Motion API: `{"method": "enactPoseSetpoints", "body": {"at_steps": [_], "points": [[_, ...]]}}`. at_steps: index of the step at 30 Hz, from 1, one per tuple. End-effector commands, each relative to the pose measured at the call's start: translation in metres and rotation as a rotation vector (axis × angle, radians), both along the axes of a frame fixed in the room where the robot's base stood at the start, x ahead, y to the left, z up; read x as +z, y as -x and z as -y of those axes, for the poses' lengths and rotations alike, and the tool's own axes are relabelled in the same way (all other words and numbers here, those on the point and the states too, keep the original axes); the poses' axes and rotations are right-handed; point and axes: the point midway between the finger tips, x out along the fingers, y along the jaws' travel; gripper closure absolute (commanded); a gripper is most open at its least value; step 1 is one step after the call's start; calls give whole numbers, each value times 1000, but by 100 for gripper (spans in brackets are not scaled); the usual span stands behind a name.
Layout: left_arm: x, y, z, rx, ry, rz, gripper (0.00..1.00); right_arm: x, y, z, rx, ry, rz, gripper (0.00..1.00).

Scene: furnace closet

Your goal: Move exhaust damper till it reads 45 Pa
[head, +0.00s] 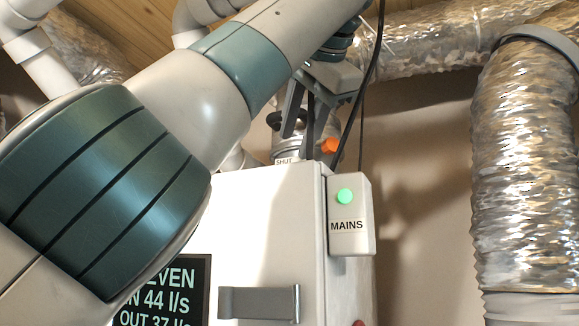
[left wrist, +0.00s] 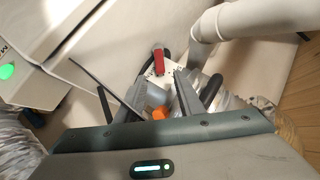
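My left gripper (head: 308,132) reaches over the top of the white cabinet in the head view, beside a silvery duct collar with an orange part (head: 330,146). A label reading SHUT (head: 285,161) is at the cabinet's top edge. In the left wrist view the left gripper's (left wrist: 178,92) dark fingers stand apart. The orange part (left wrist: 160,113) and a grey block (left wrist: 155,96) show between them. A red handle (left wrist: 158,61) on a white dotted plate lies beyond the fingertips. I cannot tell which part is the exhaust damper's handle. No Pa reading shows. My right gripper is out of view.
The white cabinet (head: 265,225) has a grey handle (head: 259,303) and a MAINS box (head: 350,215) with a green light. A dark display (head: 165,300), partly covered by my arm, reads 44 l/s and OUT 37. A foil duct (head: 520,170) stands at right. Black cables hang near the gripper.

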Motion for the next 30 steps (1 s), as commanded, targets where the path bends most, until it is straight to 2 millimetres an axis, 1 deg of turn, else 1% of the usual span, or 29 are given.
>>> {"method": "enactPoseSetpoints", "body": {"at_steps": [1,6,12,18,27,29,30], "points": [[-5,-9,-3,0,-1,-2,66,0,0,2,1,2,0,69],[-17,-33,-9,1,-1,-2,66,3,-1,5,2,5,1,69],[-28,-55,-15,0,-1,-2,66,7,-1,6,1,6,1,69],[-33,-64,-18,0,0,-1,66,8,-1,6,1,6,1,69],[-34,-65,-18,1,0,-1,66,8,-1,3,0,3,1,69],[-34,-65,-18,1,0,-1,80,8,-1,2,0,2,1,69],[-34,-65,-18,0,0,0,90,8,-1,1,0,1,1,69]]}}
